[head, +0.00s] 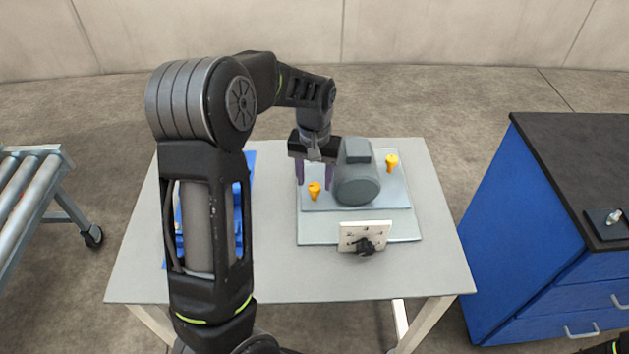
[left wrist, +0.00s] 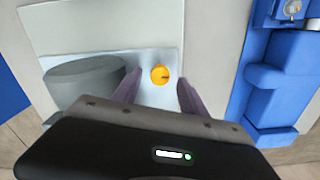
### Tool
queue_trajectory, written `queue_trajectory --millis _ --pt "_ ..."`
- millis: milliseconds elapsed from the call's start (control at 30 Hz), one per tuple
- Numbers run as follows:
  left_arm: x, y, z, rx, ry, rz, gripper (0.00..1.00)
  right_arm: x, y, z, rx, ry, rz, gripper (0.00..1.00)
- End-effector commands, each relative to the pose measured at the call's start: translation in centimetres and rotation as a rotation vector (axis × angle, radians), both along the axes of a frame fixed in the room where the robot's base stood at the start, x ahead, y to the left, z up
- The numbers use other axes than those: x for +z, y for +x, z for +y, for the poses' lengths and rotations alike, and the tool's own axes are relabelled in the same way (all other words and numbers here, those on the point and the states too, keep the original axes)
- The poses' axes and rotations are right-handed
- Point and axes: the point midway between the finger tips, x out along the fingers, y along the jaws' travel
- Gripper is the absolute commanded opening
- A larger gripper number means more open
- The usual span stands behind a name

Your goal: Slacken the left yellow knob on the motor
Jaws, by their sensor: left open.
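The left yellow knob (head: 314,190) stands on the light plate to the left of the grey motor (head: 357,185). In the left wrist view the knob (left wrist: 160,75) shows from above, between the tips of my gripper. My left gripper (head: 314,179) points down over the knob. Its two purple fingers are apart, one to each side of the knob, with a gap to it in the left wrist view (left wrist: 158,85). A second yellow knob (head: 391,163) stands to the right of the motor.
The motor plate (head: 398,196) lies on a grey table (head: 270,270). A white panel with a black knob (head: 365,237) stands at its front. A blue fixture (left wrist: 275,85) is left of it, partly behind my arm. A blue cabinet (head: 520,220) is at right, a roller conveyor (head: 25,185) at left.

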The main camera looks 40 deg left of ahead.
Motion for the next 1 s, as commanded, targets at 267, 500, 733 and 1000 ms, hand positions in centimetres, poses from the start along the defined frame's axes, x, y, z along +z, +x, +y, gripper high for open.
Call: queue_trajectory --millis 267,500,733,1000 --pt "4.6 0.1 0.0 -0.001 0.001 -0.004 0.5 -0.2 0.0 0.0 0.0 0.0 0.0 0.36" --pt "6.4 0.0 0.0 -0.001 0.0 -0.001 0.5 -0.3 0.0 0.0 0.0 0.0 0.0 0.36" --pt "6.4 0.0 0.0 0.0 0.0 0.0 0.5 -0.3 0.0 0.0 0.0 0.0 0.0 0.36" --pt "6.4 0.0 0.0 0.0 0.0 0.0 0.5 -0.3 0.0 0.0 0.0 0.0 0.0 0.36"
